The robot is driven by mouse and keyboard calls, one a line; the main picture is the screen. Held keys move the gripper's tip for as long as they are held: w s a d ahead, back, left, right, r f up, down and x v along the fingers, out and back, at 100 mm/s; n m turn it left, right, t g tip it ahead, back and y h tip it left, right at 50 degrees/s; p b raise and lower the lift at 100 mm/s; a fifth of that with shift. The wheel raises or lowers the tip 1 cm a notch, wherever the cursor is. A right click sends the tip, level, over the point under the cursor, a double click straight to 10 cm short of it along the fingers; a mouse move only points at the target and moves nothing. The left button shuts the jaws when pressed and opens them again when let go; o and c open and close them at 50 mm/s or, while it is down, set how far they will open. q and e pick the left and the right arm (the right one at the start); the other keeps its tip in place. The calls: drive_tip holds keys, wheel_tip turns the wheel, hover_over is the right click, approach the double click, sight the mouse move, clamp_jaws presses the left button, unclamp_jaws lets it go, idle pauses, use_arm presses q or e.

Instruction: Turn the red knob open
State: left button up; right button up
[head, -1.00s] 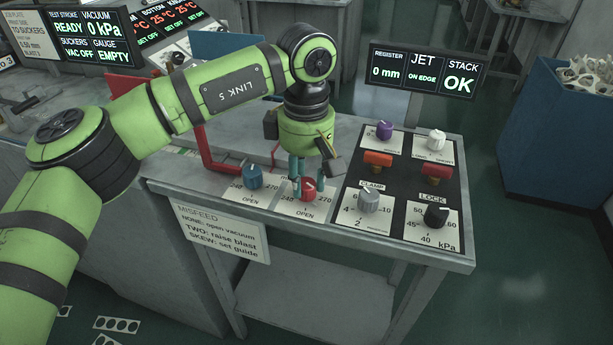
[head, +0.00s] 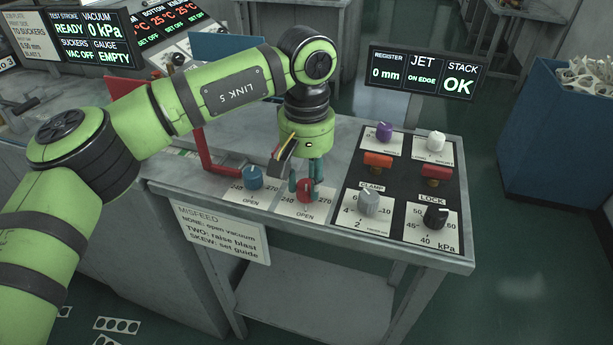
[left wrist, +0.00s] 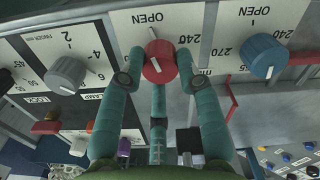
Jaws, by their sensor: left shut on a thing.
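The red knob (head: 305,191) sits on a white dial plate marked OPEN at the front edge of the panel. It also shows in the left wrist view (left wrist: 159,66), with a white line across its face; its exact setting is hard to read. My left gripper (head: 306,184) points down over the knob, its teal fingers shut on it from opposite sides. The fingers hide part of the knob in the head view. In the left wrist view the fingertips flank the knob left and right. My right gripper is not in view.
A blue knob (head: 253,178) stands close left of the red one, with a red bar (head: 212,165) behind it. A grey knob (head: 368,202) and a black knob (head: 436,216) are to the right. A screen (head: 422,73) stands behind the panel.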

sight(306, 184)
use_arm(q)
drive_tip(key=shift+m, duration=0.4)
drive_tip(key=o, duration=1.1)
drive_tip(key=shift+o, duration=0.2)
wheel_tip(306, 184, up, 12)
drive_tip(key=shift+f, duration=0.1)
